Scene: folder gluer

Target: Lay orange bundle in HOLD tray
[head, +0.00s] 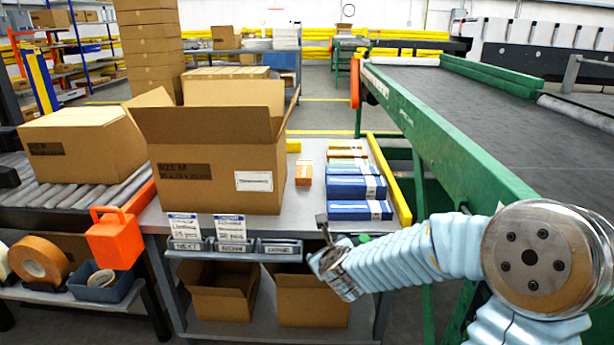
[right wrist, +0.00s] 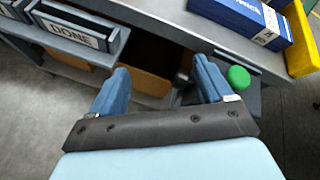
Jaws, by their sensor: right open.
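A small orange bundle (head: 303,173) lies on the grey table, right of the large open carton. My right gripper (head: 322,228) is at the table's front edge, nearer than the bundle and apart from it. In the right wrist view its two blue fingers (right wrist: 162,85) are spread with nothing between them. Three small grey trays hang along the table's front edge: left (head: 188,245), middle (head: 235,245) and right (head: 280,248). A tray in the right wrist view reads DONE (right wrist: 72,38). I cannot read HOLD on any tray. My left gripper is not in view.
A large open carton (head: 215,165) fills the table's left. Blue bundles (head: 357,187) and other bundles lie at right beside a yellow rail (head: 390,180). A green button (right wrist: 238,77) sits below the table edge. A green conveyor (head: 450,140) stands right. Cartons (head: 312,300) sit on the lower shelf.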

